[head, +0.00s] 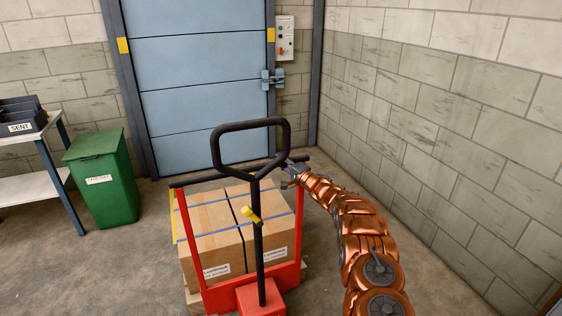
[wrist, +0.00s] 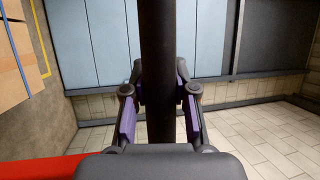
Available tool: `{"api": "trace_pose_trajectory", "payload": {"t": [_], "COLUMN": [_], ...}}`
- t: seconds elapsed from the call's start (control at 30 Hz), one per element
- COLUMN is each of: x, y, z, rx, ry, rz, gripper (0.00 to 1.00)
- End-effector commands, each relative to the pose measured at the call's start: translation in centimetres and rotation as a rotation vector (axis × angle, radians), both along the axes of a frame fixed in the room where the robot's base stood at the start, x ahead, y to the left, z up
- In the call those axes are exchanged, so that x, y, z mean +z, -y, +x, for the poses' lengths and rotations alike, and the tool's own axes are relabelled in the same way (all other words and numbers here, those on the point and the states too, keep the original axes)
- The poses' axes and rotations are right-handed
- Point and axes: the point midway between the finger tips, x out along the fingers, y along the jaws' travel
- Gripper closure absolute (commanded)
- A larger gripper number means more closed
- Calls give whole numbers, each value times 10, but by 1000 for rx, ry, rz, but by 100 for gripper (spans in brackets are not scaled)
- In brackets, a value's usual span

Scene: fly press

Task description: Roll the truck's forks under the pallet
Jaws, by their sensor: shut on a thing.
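The pallet truck has a red frame (head: 275,302), a black looped tiller (head: 250,124) and a dark crossbar (head: 208,178) between two red posts. My gripper (head: 291,166) is shut on the crossbar near its right end. In the wrist view the bar (wrist: 158,40) runs upright between the fingers of my gripper (wrist: 158,95). The pallet (head: 193,297) lies behind the truck's frame and carries strapped brown cartons (head: 205,222); only bits of its wood show. The forks are hidden, so I cannot tell how far under the pallet they are.
A blue shutter door (head: 200,85) stands behind the load, with a control box (head: 285,38) on its right. A green bin (head: 103,185) and a table (head: 20,188) stand at left. A block wall (head: 450,110) closes the right side. Floor at front left is clear.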

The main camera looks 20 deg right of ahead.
Motion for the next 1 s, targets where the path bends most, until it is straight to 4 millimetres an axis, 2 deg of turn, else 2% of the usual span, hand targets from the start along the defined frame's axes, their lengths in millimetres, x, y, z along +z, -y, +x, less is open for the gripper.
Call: {"api": "trace_pose_trajectory", "payload": {"t": [0.03, 0.17, 0.2, 0.43, 0.77, 1.0], "x": [-7, -7, -8, -5, -3, -4], "y": [-4, -4, -4, -4, -2, 3], "z": [0, 0, 0, 0, 0, -12], "rx": [6, 6, 6, 4, 3, 3], "ry": [-11, -11, -12, -8, -4, -4], "rz": [-1, -1, -2, -1, 0, -1], "gripper": [100, 100, 69, 46, 46, 46]}}
